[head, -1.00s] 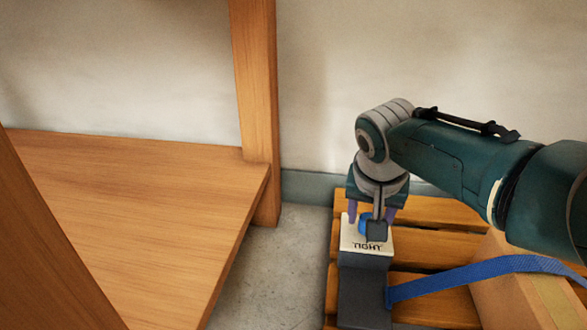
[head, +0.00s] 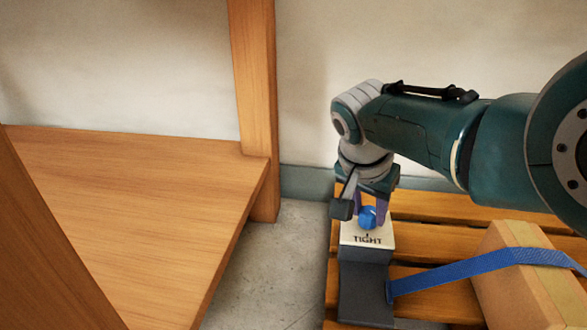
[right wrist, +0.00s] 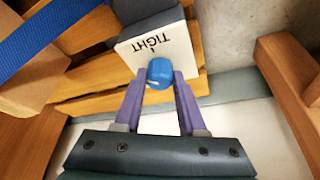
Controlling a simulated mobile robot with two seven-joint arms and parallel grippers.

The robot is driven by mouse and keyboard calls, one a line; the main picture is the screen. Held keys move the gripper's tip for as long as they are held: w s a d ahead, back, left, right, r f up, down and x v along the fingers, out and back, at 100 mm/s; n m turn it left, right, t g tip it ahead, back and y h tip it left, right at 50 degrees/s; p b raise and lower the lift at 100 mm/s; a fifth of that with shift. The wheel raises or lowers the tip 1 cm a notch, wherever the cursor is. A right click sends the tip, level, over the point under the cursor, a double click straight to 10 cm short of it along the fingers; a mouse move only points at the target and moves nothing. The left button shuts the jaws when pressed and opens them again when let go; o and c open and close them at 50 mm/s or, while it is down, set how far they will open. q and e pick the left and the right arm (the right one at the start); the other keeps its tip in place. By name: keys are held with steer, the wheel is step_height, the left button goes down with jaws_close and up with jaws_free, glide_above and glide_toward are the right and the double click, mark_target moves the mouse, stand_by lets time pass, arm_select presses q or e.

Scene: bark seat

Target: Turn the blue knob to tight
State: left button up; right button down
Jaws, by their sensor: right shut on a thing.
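The blue knob (head: 367,217) sits on the pale top plate (head: 353,238) of a dark grey block, with the word TIGHT printed in front of it. In the right wrist view the knob (right wrist: 160,72) lies between the purple fingertips, and a pale line shows on its side nearer the gripper, away from the word. My right gripper (head: 369,209) reaches down from behind and is shut on the knob; the fingers also show in the right wrist view (right wrist: 159,80). My left gripper is not in view.
A blue strap (head: 450,272) runs from the block over a cardboard box (head: 515,275) on the slatted wooden pallet (head: 470,209). A wooden shelf (head: 130,220) with a post stands at left. Bare concrete floor (head: 270,265) lies between shelf and pallet.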

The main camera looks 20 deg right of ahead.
steer(key=shift+m, duration=0.5)
steer(key=shift+c, duration=2.3)
jaws_free()
steer(key=p+v, duration=1)
steer(key=p, duration=0.1)
steer(key=shift+w+a+f, duration=0.1)
steer(key=shift+w+a, duration=0.05)
